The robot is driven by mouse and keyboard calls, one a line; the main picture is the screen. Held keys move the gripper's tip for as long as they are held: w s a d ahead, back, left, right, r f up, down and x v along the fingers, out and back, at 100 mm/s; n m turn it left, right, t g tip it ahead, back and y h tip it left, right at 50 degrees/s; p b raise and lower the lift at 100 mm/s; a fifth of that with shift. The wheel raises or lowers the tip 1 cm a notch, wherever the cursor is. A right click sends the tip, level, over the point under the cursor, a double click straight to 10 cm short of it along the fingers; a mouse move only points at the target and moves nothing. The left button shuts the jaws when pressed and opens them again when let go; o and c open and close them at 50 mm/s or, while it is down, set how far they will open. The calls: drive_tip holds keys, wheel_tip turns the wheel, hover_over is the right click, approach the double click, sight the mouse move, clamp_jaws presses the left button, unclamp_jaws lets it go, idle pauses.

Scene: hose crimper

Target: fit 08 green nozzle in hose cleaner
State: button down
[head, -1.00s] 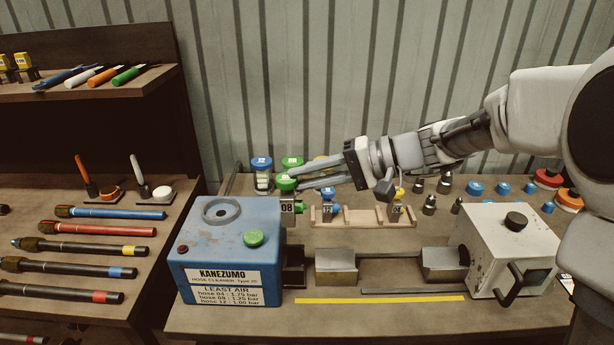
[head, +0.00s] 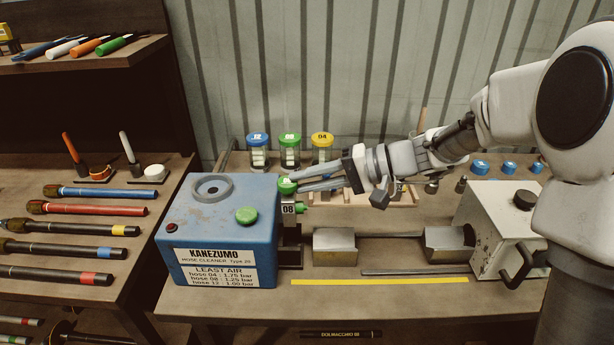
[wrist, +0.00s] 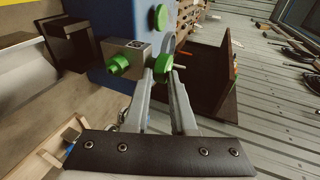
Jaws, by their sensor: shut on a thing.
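The 08 green nozzle (head: 290,209) is a grey metal block marked 08 with a green knob on top. My gripper (head: 299,185) is shut on this green knob, coming from the right. In the wrist view the fingertips (wrist: 164,76) close around the knob, and the nozzle's block (wrist: 127,56) has another green knob on its side. The nozzle stands upright at the right side of the blue hose cleaner (head: 215,230), close to its wall. I cannot tell whether it is seated there. The cleaner also shows in the wrist view (wrist: 130,22).
Jars with blue (head: 257,140), green (head: 290,139) and yellow (head: 322,140) lids stand behind. A wooden rack (head: 400,197) lies partly hidden under my gripper. Metal blocks (head: 335,247) and a white crimper (head: 495,225) stand to the right.

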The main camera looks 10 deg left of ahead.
drive_tip(key=shift+f+b, duration=1.5)
drive_tip(key=shift+f, duration=2.15)
drive_tip(key=shift+f+b, duration=1.35)
drive_tip(key=c, duration=0.7)
unclamp_jaws()
drive_tip(key=shift+f, duration=0.1)
drive_tip(key=p+v, duration=0.1)
drive_tip(key=v, duration=1.6)
drive_tip(key=shift+d, duration=0.25)
drive_tip(key=shift+s, duration=0.1)
